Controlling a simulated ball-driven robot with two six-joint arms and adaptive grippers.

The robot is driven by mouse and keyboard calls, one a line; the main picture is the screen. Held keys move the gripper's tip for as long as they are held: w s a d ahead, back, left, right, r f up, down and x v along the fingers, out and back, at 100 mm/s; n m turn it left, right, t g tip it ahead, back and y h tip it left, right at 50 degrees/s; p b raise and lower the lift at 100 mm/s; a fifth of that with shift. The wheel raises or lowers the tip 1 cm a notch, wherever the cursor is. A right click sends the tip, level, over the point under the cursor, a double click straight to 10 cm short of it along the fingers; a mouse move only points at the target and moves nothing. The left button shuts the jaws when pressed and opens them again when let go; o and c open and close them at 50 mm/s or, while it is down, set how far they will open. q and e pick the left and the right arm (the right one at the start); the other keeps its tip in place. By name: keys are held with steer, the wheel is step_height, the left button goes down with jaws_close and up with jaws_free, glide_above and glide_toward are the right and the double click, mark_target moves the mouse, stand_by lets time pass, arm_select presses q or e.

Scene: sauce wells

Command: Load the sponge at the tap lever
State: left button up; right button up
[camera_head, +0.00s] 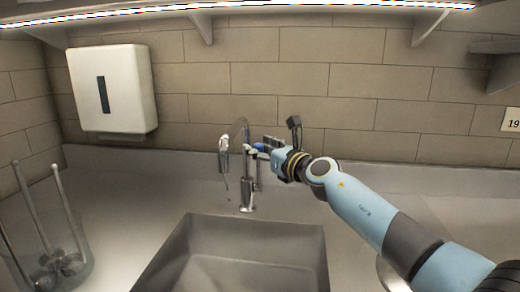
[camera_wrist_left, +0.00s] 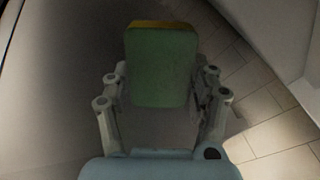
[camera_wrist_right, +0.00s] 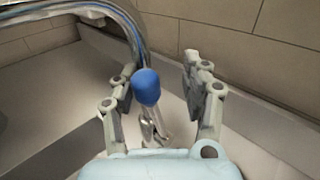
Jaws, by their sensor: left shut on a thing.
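In the left wrist view a sponge (camera_wrist_left: 160,68), green with a yellow-orange edge, sits between the fingers of my left gripper (camera_wrist_left: 161,82), which is shut on it. The left gripper and sponge do not show in the head view. The metal tap (camera_head: 247,196) stands behind the sink. My right gripper (camera_head: 262,151) is at the tap's upper part. In the right wrist view the tap lever's blue knob (camera_wrist_right: 146,86) is between the spread fingers of the right gripper (camera_wrist_right: 160,68). The knob is close to the left finger, with a clear gap to the right finger; contact is unclear.
The sink basin (camera_head: 240,270) lies in front of the tap. A white dispenser (camera_head: 125,85) hangs on the tiled wall at left. A clear container (camera_head: 60,262) with utensils stands at the lower left. A shelf runs overhead. The counter right of the tap is mostly clear.

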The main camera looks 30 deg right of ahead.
steer(key=shift+a, duration=0.1)
arm_select(q)
steer(key=shift+a, duration=0.1)
arm_select(e)
steer(key=shift+s+f, duration=0.1)
steer(key=shift+s, duration=0.2)
steer(key=s+d, duration=0.1)
steer(key=s, duration=1)
steer(key=shift+s+d, duration=0.15)
steer(key=shift+d, duration=0.2)
steer(key=shift+c, duration=0.2)
